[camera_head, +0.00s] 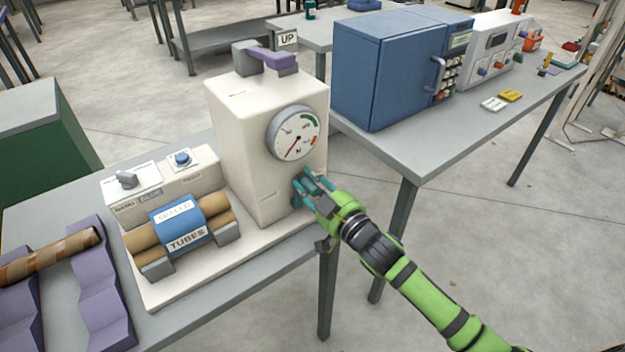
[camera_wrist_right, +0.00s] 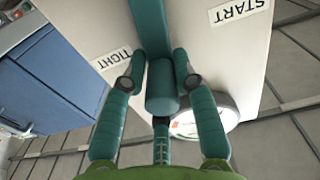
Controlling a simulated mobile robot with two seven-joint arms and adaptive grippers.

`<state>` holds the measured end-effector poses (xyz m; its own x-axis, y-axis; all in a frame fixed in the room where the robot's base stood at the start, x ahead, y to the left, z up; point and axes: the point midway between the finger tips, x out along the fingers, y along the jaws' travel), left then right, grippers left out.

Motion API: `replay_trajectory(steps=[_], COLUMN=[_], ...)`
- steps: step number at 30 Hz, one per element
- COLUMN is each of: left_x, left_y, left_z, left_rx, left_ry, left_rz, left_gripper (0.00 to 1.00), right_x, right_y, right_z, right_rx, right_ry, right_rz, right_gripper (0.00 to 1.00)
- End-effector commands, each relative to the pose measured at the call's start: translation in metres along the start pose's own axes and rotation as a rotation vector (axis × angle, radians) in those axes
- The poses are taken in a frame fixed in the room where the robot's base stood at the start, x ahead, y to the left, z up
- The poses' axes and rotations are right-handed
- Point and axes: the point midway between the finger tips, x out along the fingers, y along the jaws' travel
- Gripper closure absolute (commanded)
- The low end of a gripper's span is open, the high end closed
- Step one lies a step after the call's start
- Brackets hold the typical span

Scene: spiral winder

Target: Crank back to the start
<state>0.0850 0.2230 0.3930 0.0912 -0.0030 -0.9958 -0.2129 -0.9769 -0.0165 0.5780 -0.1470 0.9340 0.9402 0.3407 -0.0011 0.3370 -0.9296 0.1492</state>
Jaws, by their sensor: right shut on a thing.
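The cream winder housing (camera_head: 235,150) stands on the table, with a round dial (camera_head: 293,133) and red needle on its front. The teal crank sits low on that face, mostly hidden by my right gripper (camera_head: 315,190). In the right wrist view the crank's arm (camera_wrist_right: 150,30) runs up the picture from its knob (camera_wrist_right: 162,88), and my right gripper's fingers are shut around the knob. A START label (camera_wrist_right: 238,10) lies right of the crank arm and a TIGHT label (camera_wrist_right: 115,61) left of it. My left gripper is not in view.
A blue roller marked TUBES (camera_head: 185,228) and a switch box (camera_head: 160,190) sit left of the housing. A brown tube (camera_head: 45,255) rests on purple cradles (camera_head: 103,290). A blue cabinet (camera_head: 385,75) stands on the table behind. The floor right of the winder is clear.

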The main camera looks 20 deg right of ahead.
Motion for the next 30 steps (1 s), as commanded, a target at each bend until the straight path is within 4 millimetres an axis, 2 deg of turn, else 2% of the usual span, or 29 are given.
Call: replay_trajectory(steps=[3, 13, 30], left_x=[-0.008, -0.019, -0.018], left_y=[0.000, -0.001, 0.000], left_z=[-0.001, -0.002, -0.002], left_rx=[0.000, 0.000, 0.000], left_ry=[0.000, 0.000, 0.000], left_rz=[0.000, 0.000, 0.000], left_gripper=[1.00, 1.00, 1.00], right_x=[0.000, 0.000, 0.000], right_y=[-0.006, -0.029, -0.067], right_z=[-0.007, -0.009, 0.005], right_rx=[-0.092, -0.404, -0.945], right_ry=[0.005, 0.005, 0.007], right_rz=[-0.001, 0.000, -0.001], right_gripper=[1.00, 1.00, 1.00])
